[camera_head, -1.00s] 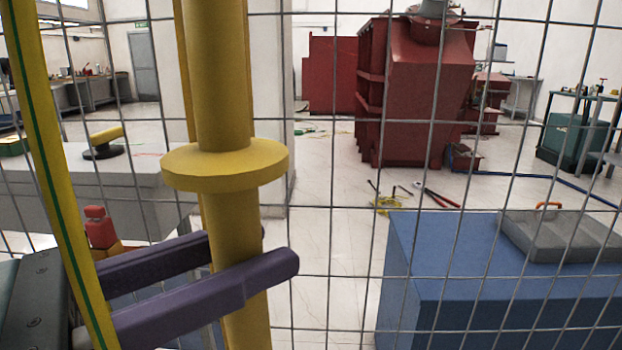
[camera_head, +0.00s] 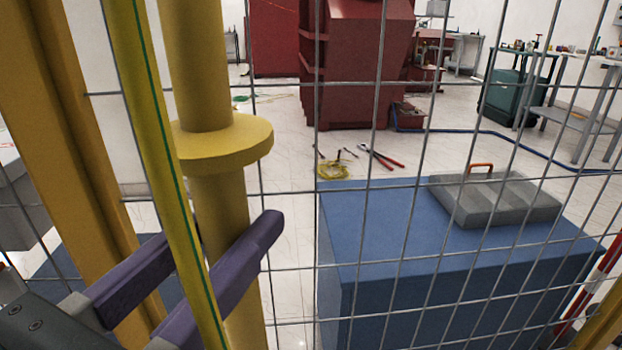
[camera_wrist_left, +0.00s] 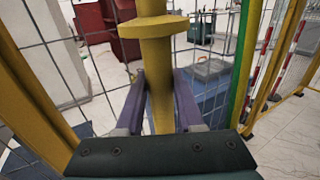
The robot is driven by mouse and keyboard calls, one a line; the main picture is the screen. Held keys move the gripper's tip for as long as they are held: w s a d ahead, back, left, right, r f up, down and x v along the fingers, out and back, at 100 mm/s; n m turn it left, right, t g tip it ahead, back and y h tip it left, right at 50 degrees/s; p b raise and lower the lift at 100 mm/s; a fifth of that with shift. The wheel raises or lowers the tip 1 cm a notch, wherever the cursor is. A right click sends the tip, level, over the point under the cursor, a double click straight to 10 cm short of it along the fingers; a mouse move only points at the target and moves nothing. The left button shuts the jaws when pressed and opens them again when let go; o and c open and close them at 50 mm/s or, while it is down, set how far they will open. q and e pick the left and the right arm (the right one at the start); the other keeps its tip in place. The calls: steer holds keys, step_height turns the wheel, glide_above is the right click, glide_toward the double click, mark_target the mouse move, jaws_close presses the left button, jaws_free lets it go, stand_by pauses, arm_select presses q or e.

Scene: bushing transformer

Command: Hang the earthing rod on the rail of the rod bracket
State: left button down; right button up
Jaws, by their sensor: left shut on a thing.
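The earthing rod (camera_head: 205,75) is a thick yellow pole with a wide round collar (camera_head: 225,155). It stands nearly upright close in front of me. My left gripper (camera_head: 236,232) has purple fingers and is shut on the rod below the collar. The left wrist view shows the rod (camera_wrist_left: 158,80) between the two fingers, with the collar just above. A yellow-green striped cable (camera_head: 163,150) runs down in front of the rod and crosses the fingers. The rod's ends are out of view. I cannot make out the rod bracket or its rail. My right gripper does not show.
A wire mesh fence (camera_head: 381,90) stands before me, with a yellow post (camera_head: 72,130) at left. Through it I see a blue box (camera_head: 400,285) with a grey case (camera_head: 495,202) and a dark red machine (camera_head: 350,80). A red-white pole (camera_head: 590,285) is at right.

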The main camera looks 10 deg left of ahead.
arm_select(q)
steer(key=shift+w+a+r+p, duration=0.25)
steer(key=shift+w+a+p, duration=0.1)
steer(key=shift+w, duration=0.25)
steer(key=w+a+f+b, duration=0.1)
steer(key=w+f+b, duration=0.1)
steer(key=w+f, duration=0.2)
steer(key=w, duration=0.2)
steer(key=shift+w+a+f, duration=0.35)
steer(key=shift+a, duration=0.05)
stand_by(0.3)
